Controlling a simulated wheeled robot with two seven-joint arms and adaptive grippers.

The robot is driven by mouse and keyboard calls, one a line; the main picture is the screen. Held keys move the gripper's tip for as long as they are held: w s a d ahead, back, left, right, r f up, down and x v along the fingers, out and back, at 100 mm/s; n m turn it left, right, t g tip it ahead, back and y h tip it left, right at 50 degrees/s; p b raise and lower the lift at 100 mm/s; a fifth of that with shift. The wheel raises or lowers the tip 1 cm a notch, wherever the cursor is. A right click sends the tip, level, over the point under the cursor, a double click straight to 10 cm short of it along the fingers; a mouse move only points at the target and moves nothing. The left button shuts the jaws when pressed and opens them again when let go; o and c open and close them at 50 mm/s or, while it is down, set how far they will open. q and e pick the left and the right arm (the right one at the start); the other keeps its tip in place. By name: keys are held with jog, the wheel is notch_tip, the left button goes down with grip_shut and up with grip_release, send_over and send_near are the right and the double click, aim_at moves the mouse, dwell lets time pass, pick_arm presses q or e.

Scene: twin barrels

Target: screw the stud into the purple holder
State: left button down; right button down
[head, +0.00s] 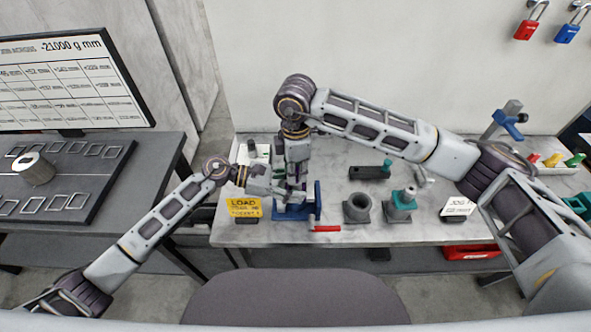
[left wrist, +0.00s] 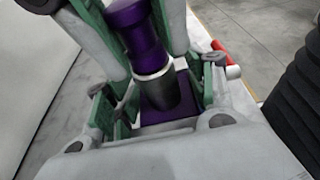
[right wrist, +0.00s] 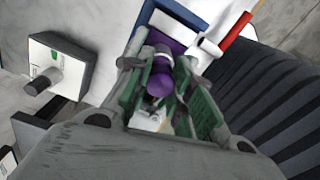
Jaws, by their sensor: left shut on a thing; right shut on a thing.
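In the left wrist view, the stud (left wrist: 134,22) is a purple stepped cylinder standing in line with a dark barrel that has a silver ring. The barrel rises from the square purple base of the holder (left wrist: 182,92). My left gripper (left wrist: 162,104) is shut around the barrel from the side. My right gripper (right wrist: 160,84) comes from above and is shut on the stud, whose round purple end also shows in the right wrist view (right wrist: 159,83). How deep the stud sits cannot be told. In the head view both grippers hide these parts.
A blue vise (head: 312,205) with a red handle (head: 327,229) stands at the holder. A yellow LOAD sign (head: 244,206) is to its left. A dark round socket (head: 357,208) and a grey-teal fixture (head: 401,204) stand to its right. The right rear bench is partly clear.

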jog(key=m, duration=0.2)
jog(key=shift+a+m, duration=0.15)
jog(key=shift+m, duration=1.25)
jog(key=c, duration=1.3)
grip_release()
jog(key=shift+o, duration=1)
